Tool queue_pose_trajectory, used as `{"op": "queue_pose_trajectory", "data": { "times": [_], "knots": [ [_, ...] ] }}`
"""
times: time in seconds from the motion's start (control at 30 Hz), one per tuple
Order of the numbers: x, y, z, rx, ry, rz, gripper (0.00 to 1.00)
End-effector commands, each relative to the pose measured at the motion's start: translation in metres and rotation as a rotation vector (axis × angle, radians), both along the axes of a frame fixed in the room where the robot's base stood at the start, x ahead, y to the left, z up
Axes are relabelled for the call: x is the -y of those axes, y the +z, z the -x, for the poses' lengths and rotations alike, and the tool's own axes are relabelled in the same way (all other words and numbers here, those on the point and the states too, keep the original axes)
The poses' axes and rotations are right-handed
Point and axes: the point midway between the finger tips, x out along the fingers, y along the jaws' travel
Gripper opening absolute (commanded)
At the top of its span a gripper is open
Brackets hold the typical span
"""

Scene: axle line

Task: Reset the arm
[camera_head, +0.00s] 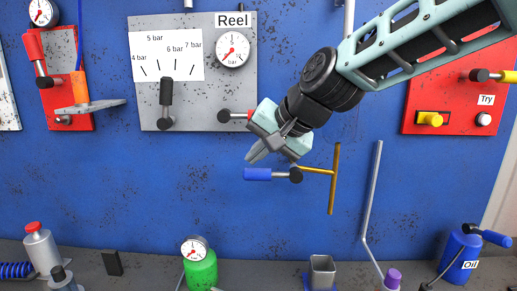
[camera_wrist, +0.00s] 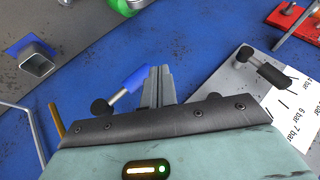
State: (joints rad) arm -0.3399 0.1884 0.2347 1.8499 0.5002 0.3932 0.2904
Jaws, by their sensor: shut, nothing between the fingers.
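My gripper (camera_head: 267,149) is in front of the blue wall panel in the head view, reaching in from the upper right. Its grey fingers are together with nothing between them, and they also show in the wrist view (camera_wrist: 160,76). Just below the fingers in the head view is a blue-handled lever (camera_head: 258,174) with a black knob on a brass T-shaped pipe (camera_head: 335,180). The lever also shows left of the fingers in the wrist view (camera_wrist: 128,85). Whether the fingers touch it I cannot tell.
The grey Reel panel (camera_head: 210,108) with a gauge and black lever (camera_head: 166,95) is upper left of my gripper. A red Try panel (camera_head: 455,108) is at right. Below stand a green bottle (camera_head: 202,272), a square metal tube (camera_head: 321,270) and a blue Oil can (camera_head: 457,257).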

Motion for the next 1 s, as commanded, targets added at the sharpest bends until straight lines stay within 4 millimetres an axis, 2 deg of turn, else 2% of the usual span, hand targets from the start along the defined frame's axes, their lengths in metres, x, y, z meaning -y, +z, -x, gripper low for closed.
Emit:
{"op": "queue_pose_trajectory", "data": {
  "times": [0.03,0.2,0.4,0.5,0.6,0.7,1.0],
  "knots": [
    [0.003,-0.034,0.023,-0.016,0.052,0.051,0.00],
    [0.027,-0.124,0.108,-0.070,0.262,0.258,0.00],
    [0.079,-0.217,0.203,-0.136,0.513,0.495,0.00],
    [0.107,-0.252,0.241,-0.165,0.622,0.594,0.00],
    [0.130,-0.274,0.267,-0.189,0.700,0.665,0.00],
    [0.144,-0.286,0.283,-0.205,0.748,0.708,0.00],
    [0.150,-0.289,0.288,-0.210,0.768,0.725,0.00]
  ]
}}
